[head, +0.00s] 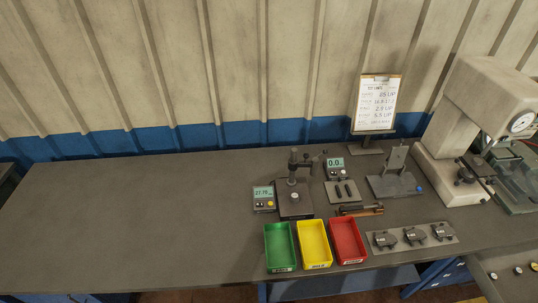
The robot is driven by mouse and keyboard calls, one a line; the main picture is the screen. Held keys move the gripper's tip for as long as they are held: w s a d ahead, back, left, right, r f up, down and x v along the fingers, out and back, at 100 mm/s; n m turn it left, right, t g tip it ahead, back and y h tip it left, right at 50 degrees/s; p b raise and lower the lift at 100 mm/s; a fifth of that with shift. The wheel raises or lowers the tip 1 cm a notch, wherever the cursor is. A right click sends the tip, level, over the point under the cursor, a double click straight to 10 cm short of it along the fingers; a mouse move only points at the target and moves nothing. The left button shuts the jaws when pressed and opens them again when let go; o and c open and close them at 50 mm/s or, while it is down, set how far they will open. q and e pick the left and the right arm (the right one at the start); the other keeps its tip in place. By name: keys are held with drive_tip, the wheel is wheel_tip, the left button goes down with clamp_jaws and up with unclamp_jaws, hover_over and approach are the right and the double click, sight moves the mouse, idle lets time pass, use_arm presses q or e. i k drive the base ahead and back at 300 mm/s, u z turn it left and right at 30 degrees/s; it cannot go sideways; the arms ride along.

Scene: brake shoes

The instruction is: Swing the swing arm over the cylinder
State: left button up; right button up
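No gripper of mine shows in the head view. A beige press-like machine (495,95) stands at the right end of the bench, with a round dial (522,122) on its head. A dark flat arm-like part (477,168) sticks out at its front, above its base; it may be the swing arm. A small dark rounded part (464,178) sits beside its left end and may be the cylinder. The two are too small to tell apart clearly. A dark gauge stand (294,200) with a column and a short side arm (310,161) stands near the bench middle.
Green (280,246), yellow (314,244) and red (348,241) bins line the front edge. Beside them lie a plate with dark parts (413,237) and a hammer-like tool (360,209). A grey fixture (396,180) and clipboard (376,103) stand behind. The bench's left half is clear.

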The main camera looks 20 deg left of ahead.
sight(314, 164)
drive_tip(key=u, duration=0.85)
drive_tip(key=i, duration=0.4)
drive_tip(key=z, duration=1.45)
